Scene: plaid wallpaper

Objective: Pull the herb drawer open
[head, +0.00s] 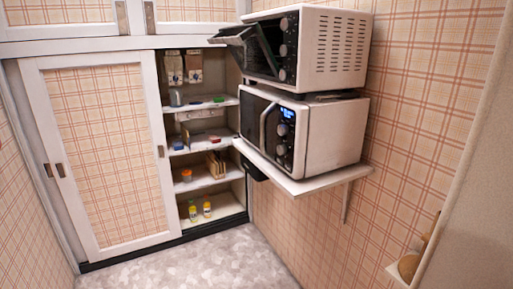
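No drawer can be made out for certain as the herb drawer. The tall cabinet has a plaid sliding door (105,150) on its left, and its right part is open on several white shelves. A pale flat front (203,114) shows under one upper shelf; I cannot tell whether it is a drawer. Small jars and boxes stand on the shelves, among them yellow bottles (207,208) at the bottom and an orange-lidded jar (186,175) above them. Neither of my grippers is in view.
A microwave (320,133) stands on a white wall shelf (305,182) right of the cabinet, with a toaster oven (325,47) on top, its door hanging open toward the cabinet. The floor (195,265) before the cabinet is clear. A small ledge (398,275) is at lower right.

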